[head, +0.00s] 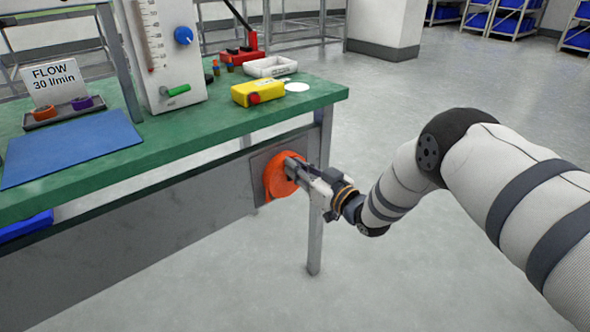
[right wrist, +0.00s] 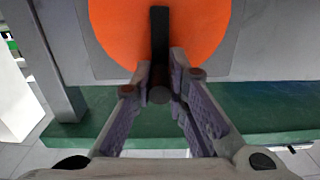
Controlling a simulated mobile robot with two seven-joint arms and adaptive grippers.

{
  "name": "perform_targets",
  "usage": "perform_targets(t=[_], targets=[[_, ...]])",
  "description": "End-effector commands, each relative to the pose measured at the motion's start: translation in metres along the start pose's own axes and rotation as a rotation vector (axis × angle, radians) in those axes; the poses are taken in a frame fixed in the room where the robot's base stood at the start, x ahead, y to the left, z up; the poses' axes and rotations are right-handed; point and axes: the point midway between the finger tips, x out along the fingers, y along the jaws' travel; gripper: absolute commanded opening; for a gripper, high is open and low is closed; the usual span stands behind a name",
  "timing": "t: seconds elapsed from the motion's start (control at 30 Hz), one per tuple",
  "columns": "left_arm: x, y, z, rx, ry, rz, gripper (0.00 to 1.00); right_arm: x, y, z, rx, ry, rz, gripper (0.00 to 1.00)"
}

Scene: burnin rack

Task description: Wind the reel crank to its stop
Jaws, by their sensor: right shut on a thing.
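The orange reel (head: 272,181) is mounted on a grey plate on the bench's side panel, below the green top. It fills the upper middle of the right wrist view (right wrist: 112,30). Its dark crank arm (right wrist: 160,35) shows in the right wrist view, with the round end of the crank handle (right wrist: 159,94) between my fingers. My right gripper (head: 297,172) reaches the reel from the right and is shut on the crank handle. The fingers hide part of the handle in the right wrist view (right wrist: 166,82). My left gripper is not in view.
The green bench top (head: 205,125) lies above the reel, and a grey bench leg (head: 314,240) stands close beside my right gripper. A yellow device (head: 258,91), a white tray (head: 270,67), a flow meter (head: 165,60) and a blue mat (head: 70,148) are on top. The floor at right is clear.

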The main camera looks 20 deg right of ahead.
Motion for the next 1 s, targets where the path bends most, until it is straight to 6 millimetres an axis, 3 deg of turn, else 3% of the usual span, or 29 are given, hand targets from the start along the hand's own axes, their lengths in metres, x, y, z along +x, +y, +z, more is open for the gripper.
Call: perform_targets(t=[0.77,0.8,0.87,1.0], targets=[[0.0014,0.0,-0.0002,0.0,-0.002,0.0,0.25,-0.0007,0.0054,0.0014,0.092,-0.003,0.002,0.0],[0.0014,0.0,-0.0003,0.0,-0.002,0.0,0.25,-0.0007,0.0054,0.0014,0.092,-0.003,0.002,0.21],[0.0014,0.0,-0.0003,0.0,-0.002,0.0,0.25,-0.0007,0.0053,0.0014,0.091,-0.003,0.002,0.34],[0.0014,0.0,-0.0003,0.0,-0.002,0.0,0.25,-0.0004,0.005,0.001,0.091,-0.002,0.001,0.34]])
